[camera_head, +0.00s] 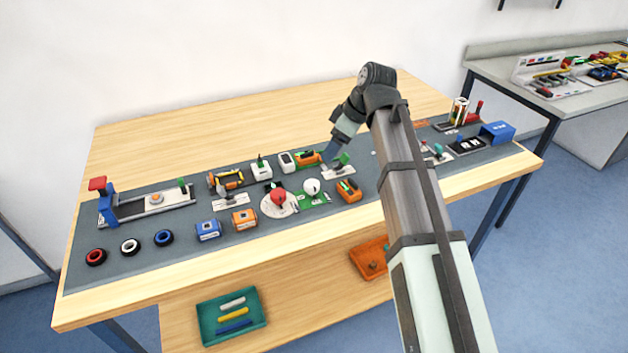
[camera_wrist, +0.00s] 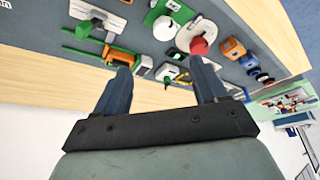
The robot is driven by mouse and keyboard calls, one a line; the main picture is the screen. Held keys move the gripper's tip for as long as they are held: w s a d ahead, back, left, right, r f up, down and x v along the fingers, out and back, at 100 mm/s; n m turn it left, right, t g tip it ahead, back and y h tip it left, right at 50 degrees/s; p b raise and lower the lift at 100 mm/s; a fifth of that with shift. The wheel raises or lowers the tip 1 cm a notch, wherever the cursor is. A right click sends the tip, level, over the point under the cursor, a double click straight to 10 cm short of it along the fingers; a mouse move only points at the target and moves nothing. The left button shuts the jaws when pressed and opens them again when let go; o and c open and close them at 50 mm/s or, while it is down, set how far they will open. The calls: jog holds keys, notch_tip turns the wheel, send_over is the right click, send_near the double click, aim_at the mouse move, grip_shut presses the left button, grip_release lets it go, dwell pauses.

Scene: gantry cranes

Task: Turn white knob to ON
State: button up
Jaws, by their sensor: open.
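The white knob (camera_head: 312,187) is a rounded white cap on a green board (camera_head: 319,198) in the middle of the grey mat. It also shows near the top of the wrist view (camera_wrist: 163,28), beyond my fingertips. Its ON marking is too small to read. My gripper (camera_head: 332,152) is behind and a little right of the knob, apart from it, and part of it is hidden by my arm. In the wrist view my gripper (camera_wrist: 159,66) has two blue fingers spread wide with nothing held between them.
A red knob (camera_head: 279,197) on a white disc stands just left of the white knob. An orange block (camera_head: 348,190) is close on its right. A white box (camera_head: 287,162) and an orange-green device (camera_head: 309,157) stand behind. The wooden table's back strip (camera_head: 220,120) is clear.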

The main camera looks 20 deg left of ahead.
aim_at(312, 183)
jog(key=x, duration=0.9)
jog(key=s+x, duration=0.1)
jog(key=x, duration=0.4)
jog(key=shift+d, duration=0.1)
jog(key=c, duration=1.1)
